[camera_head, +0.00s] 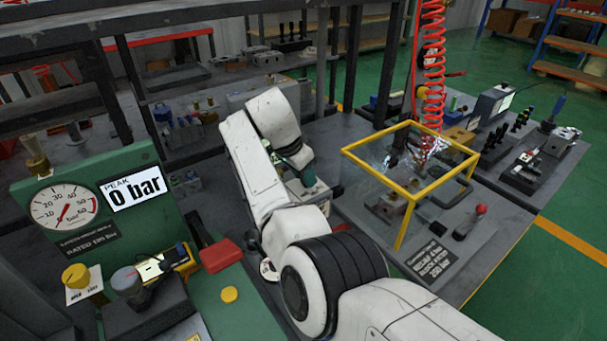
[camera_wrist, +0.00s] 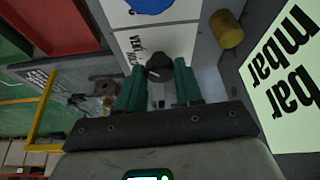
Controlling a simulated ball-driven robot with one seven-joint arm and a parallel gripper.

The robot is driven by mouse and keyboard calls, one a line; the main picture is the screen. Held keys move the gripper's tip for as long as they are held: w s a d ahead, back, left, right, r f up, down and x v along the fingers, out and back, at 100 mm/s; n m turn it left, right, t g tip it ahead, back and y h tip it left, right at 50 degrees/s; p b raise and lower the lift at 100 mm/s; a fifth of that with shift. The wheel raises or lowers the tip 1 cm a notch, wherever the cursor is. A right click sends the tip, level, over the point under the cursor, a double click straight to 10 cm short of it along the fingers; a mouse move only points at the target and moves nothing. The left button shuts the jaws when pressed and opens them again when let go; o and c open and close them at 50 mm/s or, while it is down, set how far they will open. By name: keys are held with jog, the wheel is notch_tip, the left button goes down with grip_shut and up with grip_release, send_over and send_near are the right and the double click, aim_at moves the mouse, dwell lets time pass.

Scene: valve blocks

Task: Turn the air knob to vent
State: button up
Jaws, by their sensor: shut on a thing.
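The air knob (camera_wrist: 160,64) is a small dark knob at the middle of the wrist view. It stands on a white label plate (camera_wrist: 170,38) printed with VENT and what looks like HOLD, seen sideways. My gripper (camera_wrist: 159,78) has its two green fingers on either side of the knob and is shut on it. The fingers hide part of the knob, so I cannot tell exactly where it points. In the head view my white arm covers most of this spot, and the knob is not visible there.
A brass-coloured knob (camera_wrist: 226,30) and an mbar/bar display (camera_wrist: 286,72) are close on the right. The head view shows a yellow guard frame (camera_head: 408,187), a red coiled hose (camera_head: 432,75) and a 0 bar readout (camera_head: 131,188).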

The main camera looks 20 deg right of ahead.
jog(key=o, duration=1)
jog(key=shift+o, duration=0.2)
jog(key=shift+r, duration=0.1)
jog(key=v, duration=1)
jog(key=shift+a+r, duration=0.2)
jog(key=shift+r, duration=0.05)
jog(key=shift+s, duration=0.1)
